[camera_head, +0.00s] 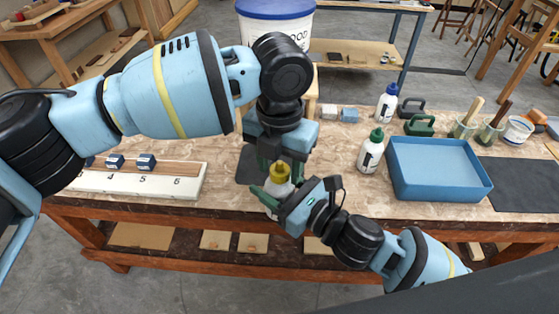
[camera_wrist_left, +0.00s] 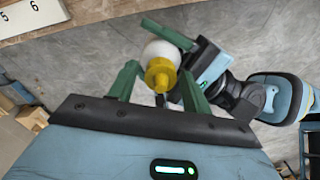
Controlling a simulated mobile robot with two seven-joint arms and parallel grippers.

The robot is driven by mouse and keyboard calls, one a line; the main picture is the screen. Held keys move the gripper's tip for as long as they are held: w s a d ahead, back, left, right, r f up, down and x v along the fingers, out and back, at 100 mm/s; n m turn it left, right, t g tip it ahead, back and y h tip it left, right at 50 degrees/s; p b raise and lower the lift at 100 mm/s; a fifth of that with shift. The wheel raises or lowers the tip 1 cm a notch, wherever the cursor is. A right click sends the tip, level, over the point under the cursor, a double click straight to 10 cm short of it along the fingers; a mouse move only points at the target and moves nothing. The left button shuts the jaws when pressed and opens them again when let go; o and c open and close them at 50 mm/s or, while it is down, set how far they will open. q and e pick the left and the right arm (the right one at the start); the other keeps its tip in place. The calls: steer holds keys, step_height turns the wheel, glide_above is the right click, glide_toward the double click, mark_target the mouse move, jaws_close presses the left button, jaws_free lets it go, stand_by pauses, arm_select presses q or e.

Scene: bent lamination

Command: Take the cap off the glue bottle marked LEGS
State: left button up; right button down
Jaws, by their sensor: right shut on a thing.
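My right gripper (camera_head: 274,196) is shut around the bottle's body, below the cap. My left gripper (camera_head: 282,162) points down just above the bottle. In the left wrist view its green fingers (camera_wrist_left: 158,82) are apart on either side of the yellow cap (camera_wrist_left: 160,75), with gaps visible. The white bottle body (camera_wrist_left: 162,52) and my right gripper (camera_wrist_left: 168,38) show beyond the cap.
A green-capped bottle (camera_head: 371,151) and a blue-capped bottle (camera_head: 387,103) stand to the right, near a blue tray (camera_head: 440,194). A numbered white board (camera_head: 130,187) with small blue blocks lies left. A large white tub (camera_head: 276,22) is behind. Bare worktop (camera_head: 335,180) lies right of my left gripper.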

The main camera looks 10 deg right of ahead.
arm_select(q)
steer(key=c, duration=0.9)
steer(key=n, duration=0.3)
steer(key=shift+c, duration=0.2)
steer(key=n, duration=2.6)
steer(key=shift+s, duration=0.1)
steer(key=n, duration=0.6)
steer(key=shift+r, duration=0.1)
steer(key=n, duration=0.6)
steer(key=shift+n, duration=0.4)
steer(key=n, duration=1.2)
steer(key=shift+r, duration=0.1)
